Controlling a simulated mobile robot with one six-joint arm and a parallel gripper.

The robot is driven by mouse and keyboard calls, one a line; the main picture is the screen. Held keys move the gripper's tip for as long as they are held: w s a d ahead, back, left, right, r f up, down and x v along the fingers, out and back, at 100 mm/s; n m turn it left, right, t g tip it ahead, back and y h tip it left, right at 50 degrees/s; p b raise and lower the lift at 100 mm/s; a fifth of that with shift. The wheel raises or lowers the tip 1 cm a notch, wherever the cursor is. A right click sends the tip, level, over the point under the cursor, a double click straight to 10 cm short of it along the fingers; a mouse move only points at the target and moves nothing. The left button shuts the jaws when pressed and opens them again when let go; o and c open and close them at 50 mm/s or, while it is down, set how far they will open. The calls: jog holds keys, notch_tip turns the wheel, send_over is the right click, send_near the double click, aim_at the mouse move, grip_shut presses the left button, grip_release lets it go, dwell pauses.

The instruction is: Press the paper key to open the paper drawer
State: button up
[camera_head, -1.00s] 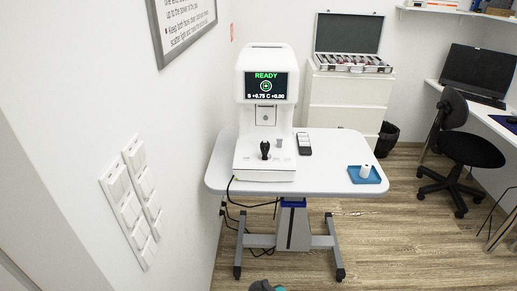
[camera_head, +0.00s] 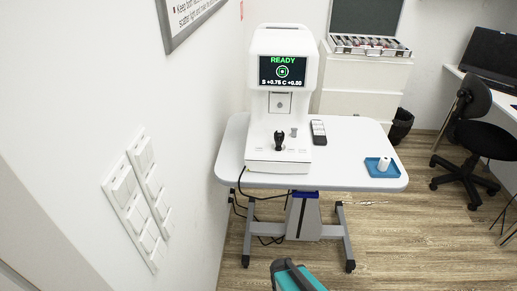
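The white eye-test machine (camera_head: 283,60) stands upright on the table, its screen (camera_head: 283,72) showing READY in green and "S +0.75 C +0.00". Below is a small square panel with a dark spot (camera_head: 280,102). On its base (camera_head: 278,167) are a black joystick (camera_head: 279,141), a small grey knob (camera_head: 294,132) and faint small marks. I cannot tell which mark is the paper key, and I cannot make out a paper drawer. A teal and dark part of my arm (camera_head: 300,279) shows at the bottom edge, well short of the machine. Its fingers cannot be made out.
The white table (camera_head: 345,172) also bears a dark handheld remote (camera_head: 318,132) and a blue tray (camera_head: 372,169) with a white roll (camera_head: 384,163). A wall with switches (camera_head: 140,205) closes the left side. A black chair (camera_head: 478,150) stands right. Floor before the table is open.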

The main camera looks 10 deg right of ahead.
dwell(0.4)
grip_shut()
jog(key=shift+d, duration=0.1)
dwell(1.5)
